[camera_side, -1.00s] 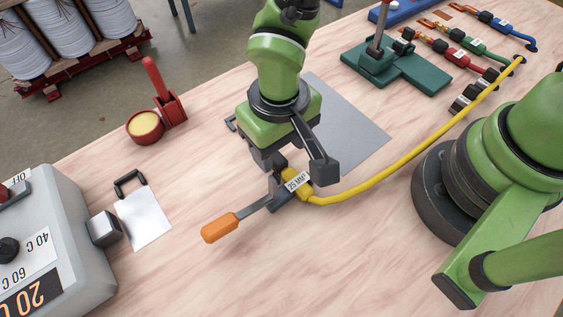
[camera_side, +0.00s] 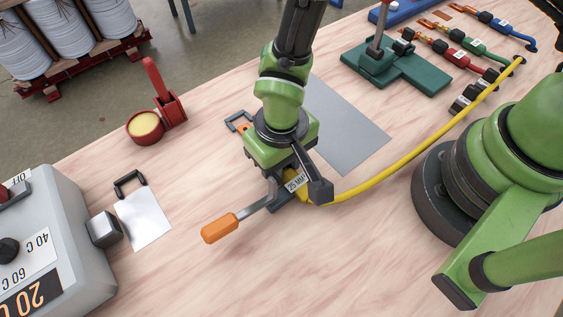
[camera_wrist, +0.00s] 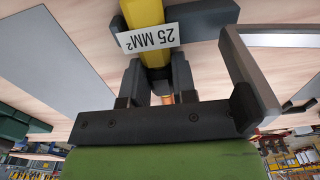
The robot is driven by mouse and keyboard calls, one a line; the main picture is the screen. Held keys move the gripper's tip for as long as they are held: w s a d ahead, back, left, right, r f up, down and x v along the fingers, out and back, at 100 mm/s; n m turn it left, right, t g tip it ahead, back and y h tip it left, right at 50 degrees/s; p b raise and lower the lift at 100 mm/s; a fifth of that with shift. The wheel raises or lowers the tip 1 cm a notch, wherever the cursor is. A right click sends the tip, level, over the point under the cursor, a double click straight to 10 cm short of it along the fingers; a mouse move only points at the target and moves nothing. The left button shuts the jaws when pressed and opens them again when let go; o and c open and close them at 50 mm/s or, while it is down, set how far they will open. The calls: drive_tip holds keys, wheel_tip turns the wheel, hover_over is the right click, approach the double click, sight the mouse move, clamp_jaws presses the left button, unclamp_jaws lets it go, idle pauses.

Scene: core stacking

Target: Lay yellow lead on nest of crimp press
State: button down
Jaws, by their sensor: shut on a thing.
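The yellow lead (camera_side: 385,175) runs from the back right across the table to my gripper (camera_side: 293,186). Its thick yellow end carries a white "25 MM²" label and also shows in the wrist view (camera_wrist: 143,12). My gripper (camera_wrist: 157,85) is shut on this end, low over the table, with copper showing between the fingers. An orange-handled lever tool (camera_side: 222,227) reaches in beside the lead end; its head is partly hidden by my gripper. The green press-like fixture (camera_side: 412,75) with an upright lever stands at the back right. I cannot tell which is the crimp press.
Red, green and blue leads (camera_side: 450,55) lie at the back right. A grey sheet (camera_side: 345,130) lies behind my gripper. A red pot (camera_side: 145,127) and a grey heater box (camera_side: 55,240) stand at left. The front middle of the table is clear.

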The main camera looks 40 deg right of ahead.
drive_tip(key=shift+r, duration=0.15)
wheel_tip(320, 180, up, 29)
drive_tip(key=w+d, duration=0.4)
drive_tip(key=d, duration=0.6)
drive_tip(key=w+d, duration=0.4)
drive_tip(key=d, duration=0.6)
drive_tip(key=s+d, duration=0.3)
drive_tip(key=d, duration=0.6)
drive_tip(key=s+d, duration=0.3)
drive_tip(key=d, duration=0.7)
wheel_tip(320, 180, down, 18)
drive_tip(key=shift+a, duration=0.35)
drive_tip(key=shift+s+f, duration=0.15)
drive_tip(key=shift+f, duration=0.05)
